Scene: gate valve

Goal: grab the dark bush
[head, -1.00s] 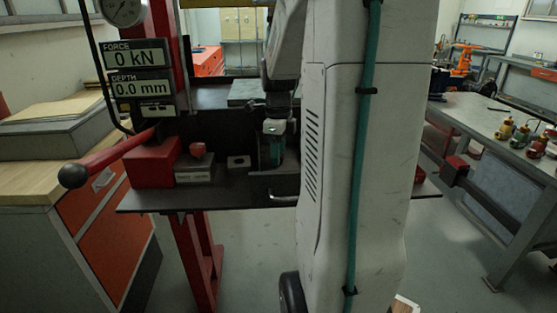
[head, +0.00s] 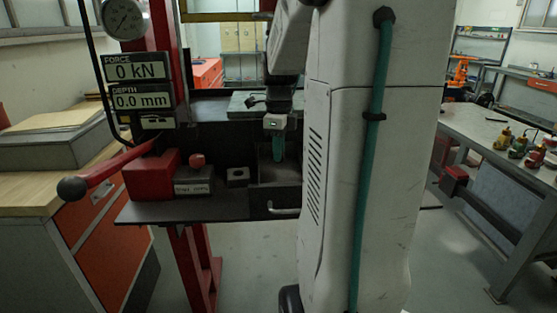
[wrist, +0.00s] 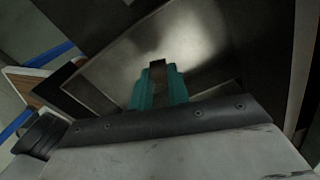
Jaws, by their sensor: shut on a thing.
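My gripper (head: 279,160) points down over an open dark drawer (head: 283,194) at the front of the press table. Its teal fingers (wrist: 158,88) are shut on a small dark piece, which I take to be the dark bush (wrist: 157,68), at the fingertips in the wrist view. In the head view the bush is too dark and small to make out. Under the fingers, the wrist view shows a bare, shiny metal surface.
Left of the drawer stand a small grey block with a hole (head: 238,176), a labelled block (head: 194,186) with a red knob and a red block (head: 152,176). A red lever (head: 110,172) reaches left. A bench (head: 500,165) with several small items stands right.

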